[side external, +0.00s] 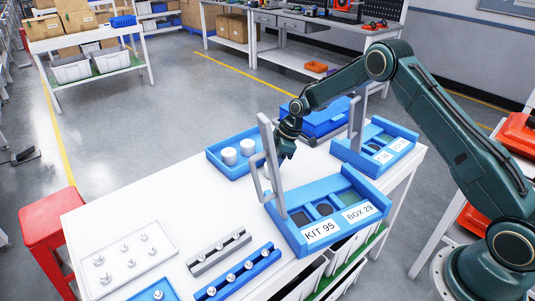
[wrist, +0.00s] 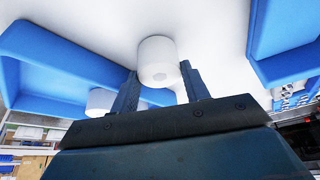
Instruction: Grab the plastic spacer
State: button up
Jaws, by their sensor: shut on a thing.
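A white cylindrical plastic spacer (wrist: 158,60) sits between the two fingers of my gripper (wrist: 160,85) in the wrist view; the gripper is shut on it. In the side view my gripper (side external: 283,154) is over the white table, just right of the blue tray (side external: 213,160), partly behind a grey upright handle. The held spacer cannot be made out there. Two more white spacers (side external: 229,156) stand in the blue tray; at least one also shows behind the left finger in the wrist view (wrist: 100,101).
A blue kit box (side external: 290,240) labelled KIT 95 and BOX 29, with a tall grey handle (side external: 270,165), stands close in front of my gripper. A second blue box (side external: 405,133) is at right. Pin rails and a white pin tray (side external: 160,245) occupy the front left.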

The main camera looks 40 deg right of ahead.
notch_tip(320, 180, up, 20)
dwell(0.6)
